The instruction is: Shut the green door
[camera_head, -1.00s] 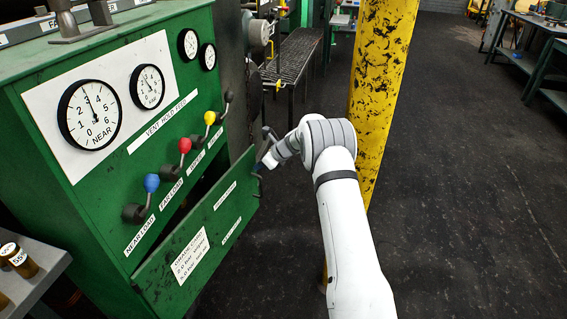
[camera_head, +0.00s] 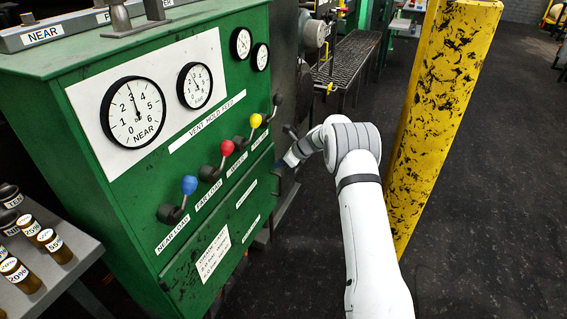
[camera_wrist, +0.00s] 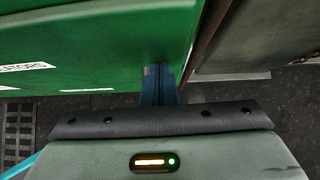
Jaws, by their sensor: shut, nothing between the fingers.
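The green door (camera_head: 236,222) is the lower front panel of the green cabinet, with white labels on it. In the head view it lies flush or nearly flush with the cabinet front, and no dark opening shows above it. My gripper (camera_head: 279,168) is at the door's far right end, near its edge. In the wrist view the shut, empty gripper (camera_wrist: 160,82) points at the green door (camera_wrist: 100,45), close to its right edge. I cannot tell whether the fingertips touch it.
Levers with blue (camera_head: 190,185), red (camera_head: 227,147) and yellow (camera_head: 256,120) knobs stick out above the door. A yellow post (camera_head: 435,120) stands right of my arm. A side table (camera_head: 75,262) with bottles is at left. Dark floor (camera_head: 500,190) is free at right.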

